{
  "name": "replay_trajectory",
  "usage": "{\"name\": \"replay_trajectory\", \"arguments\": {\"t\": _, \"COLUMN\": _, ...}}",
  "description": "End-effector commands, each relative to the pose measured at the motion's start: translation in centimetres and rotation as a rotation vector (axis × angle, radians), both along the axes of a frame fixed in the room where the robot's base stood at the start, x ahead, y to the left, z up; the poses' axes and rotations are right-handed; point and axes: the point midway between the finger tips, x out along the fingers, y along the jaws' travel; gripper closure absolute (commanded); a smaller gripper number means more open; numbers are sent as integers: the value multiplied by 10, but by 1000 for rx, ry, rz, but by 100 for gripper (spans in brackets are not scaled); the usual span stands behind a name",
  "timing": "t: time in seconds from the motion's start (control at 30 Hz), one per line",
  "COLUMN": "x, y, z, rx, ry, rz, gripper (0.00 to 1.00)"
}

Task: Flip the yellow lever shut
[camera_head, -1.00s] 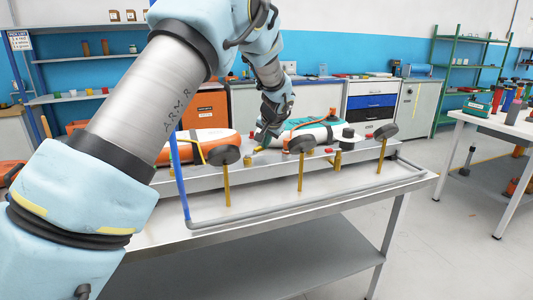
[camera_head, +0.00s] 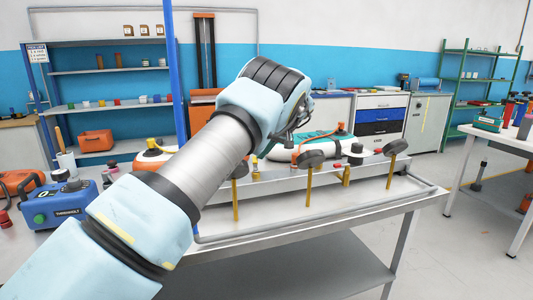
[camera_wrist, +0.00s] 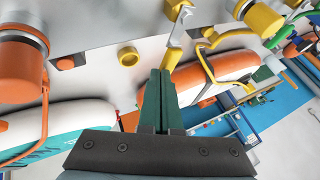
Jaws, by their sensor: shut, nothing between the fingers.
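In the wrist view, the yellow lever (camera_wrist: 173,58) hangs on a pale metal strip below a yellow fitting (camera_wrist: 176,8). My gripper (camera_wrist: 161,74) shows there as two green fingers pressed together, with nothing between them. Their tips are right beside the lever's lower end in the picture; I cannot tell whether they touch.
A white and teal inflatable board (camera_head: 290,142) lies behind the metal rail on the bench (camera_head: 300,225). An orange and white board (camera_wrist: 225,70) is close to the fingers in the wrist view. Dark round knobs on yellow posts (camera_head: 309,185) stand along the bench front.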

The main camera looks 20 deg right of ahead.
Motion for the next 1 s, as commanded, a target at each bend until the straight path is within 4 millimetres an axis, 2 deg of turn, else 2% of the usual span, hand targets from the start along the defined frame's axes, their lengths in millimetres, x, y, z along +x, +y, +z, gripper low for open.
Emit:
{"name": "replay_trajectory", "arguments": {"t": 0.37, "x": 7, "y": 7, "z": 0, "rx": -1, "ry": -1, "rz": -1, "gripper": 100}}
{"name": "replay_trajectory", "arguments": {"t": 1.0, "x": 7, "y": 8, "z": 1, "rx": -1, "ry": -1, "rz": -3, "gripper": 100}}
